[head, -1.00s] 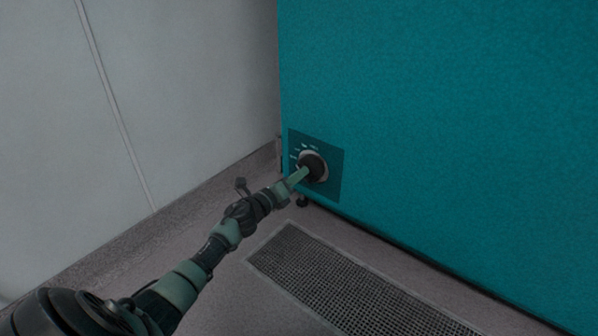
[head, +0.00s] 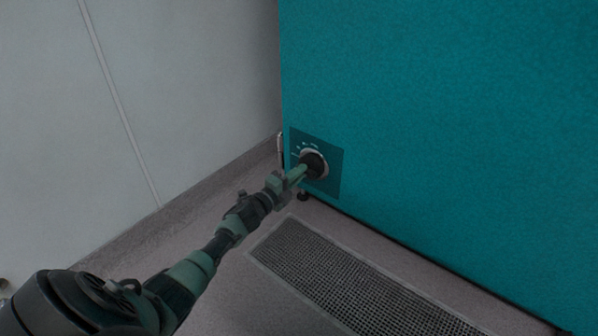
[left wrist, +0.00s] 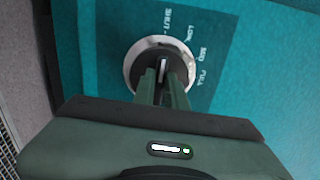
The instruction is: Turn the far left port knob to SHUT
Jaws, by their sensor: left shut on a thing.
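The far left port knob (head: 313,166) is a dark round knob in a pale ring, on a darker square panel (head: 333,180) low at the left end of the teal chamber. My left gripper (head: 303,172) is shut on the knob. In the left wrist view, its two green fingers (left wrist: 162,85) hold the knob (left wrist: 150,62) from both sides. The labels SHUT, LOW, MED and FULL curve around the ring (left wrist: 131,66). A short pale mark on the knob runs roughly toward the SHUT label (left wrist: 168,19). The fingers hide part of the knob. My right gripper is out of view.
The teal chamber wall (head: 450,120) fills the right side. A pale wall (head: 180,80) stands at the left, with a narrow floor gap beside the chamber. A floor grate (head: 330,275) lies in front. A small dark foot (head: 303,196) shows under the chamber.

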